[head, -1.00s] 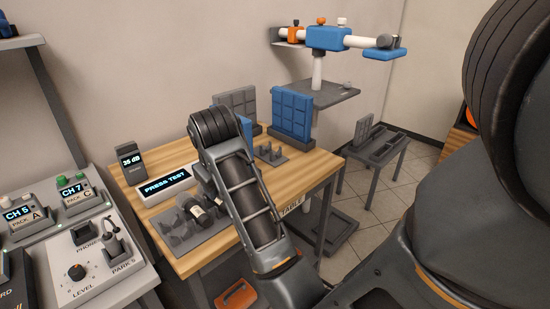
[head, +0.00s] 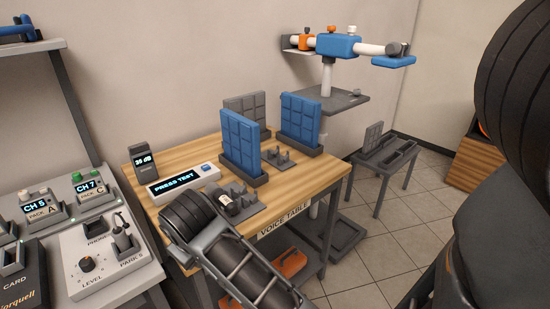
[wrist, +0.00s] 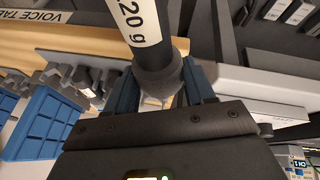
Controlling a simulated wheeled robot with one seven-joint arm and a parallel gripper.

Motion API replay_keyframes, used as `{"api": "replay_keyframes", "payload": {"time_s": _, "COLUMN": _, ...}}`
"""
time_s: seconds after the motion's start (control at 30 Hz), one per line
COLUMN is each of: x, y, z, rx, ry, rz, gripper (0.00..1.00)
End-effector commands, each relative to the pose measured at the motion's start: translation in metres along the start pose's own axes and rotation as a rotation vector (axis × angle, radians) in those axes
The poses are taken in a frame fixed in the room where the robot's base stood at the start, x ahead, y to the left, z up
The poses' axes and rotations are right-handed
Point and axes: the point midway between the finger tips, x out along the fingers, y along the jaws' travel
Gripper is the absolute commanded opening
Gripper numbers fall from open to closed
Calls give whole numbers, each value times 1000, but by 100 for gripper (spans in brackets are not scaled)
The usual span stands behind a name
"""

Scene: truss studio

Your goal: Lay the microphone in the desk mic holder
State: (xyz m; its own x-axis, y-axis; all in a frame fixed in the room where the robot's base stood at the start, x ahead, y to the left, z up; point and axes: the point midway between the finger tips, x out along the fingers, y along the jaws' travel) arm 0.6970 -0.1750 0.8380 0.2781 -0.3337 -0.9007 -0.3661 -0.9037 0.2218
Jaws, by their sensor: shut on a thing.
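My gripper (wrist: 160,90) is shut on a dark microphone (wrist: 158,66) with a white "20 g" label, which points up and away in the wrist view. In the head view my arm hides the gripper. A dark piece with a white band (head: 232,205) shows beside the arm; it looks like the microphone, but I cannot tell surely. Grey prongs (wrist: 85,76) also show left of the microphone in the wrist view. I cannot see the microphone resting in a holder.
Blue panels (head: 240,143) (head: 300,118) and a grey panel stand on the wooden table (head: 322,172). A "PRESS TEST" display (head: 182,184) and a "35 dB" meter (head: 144,161) stand at its left. A console (head: 100,260) is left of the table.

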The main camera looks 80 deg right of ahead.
Motion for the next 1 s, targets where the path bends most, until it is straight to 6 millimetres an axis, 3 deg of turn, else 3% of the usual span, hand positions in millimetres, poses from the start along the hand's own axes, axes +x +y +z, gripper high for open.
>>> {"api": "replay_keyframes", "payload": {"time_s": 0.1, "x": 18, "y": -55, "z": 12, "rx": -75, "ry": 12, "rz": -29, "gripper": 20}}
{"api": "replay_keyframes", "payload": {"time_s": 0.2, "x": 30, "y": -92, "z": 19, "rx": -122, "ry": 24, "rz": -49, "gripper": 20}}
{"api": "replay_keyframes", "payload": {"time_s": 0.4, "x": 47, "y": -143, "z": 28, "rx": -184, "ry": 43, "rz": -76, "gripper": 20}}
{"api": "replay_keyframes", "payload": {"time_s": 0.8, "x": 69, "y": -209, "z": 41, "rx": -268, "ry": 65, "rz": -110, "gripper": 20}}
{"api": "replay_keyframes", "payload": {"time_s": 1.0, "x": 69, "y": -206, "z": 40, "rx": -263, "ry": 65, "rz": -109, "gripper": 20}}
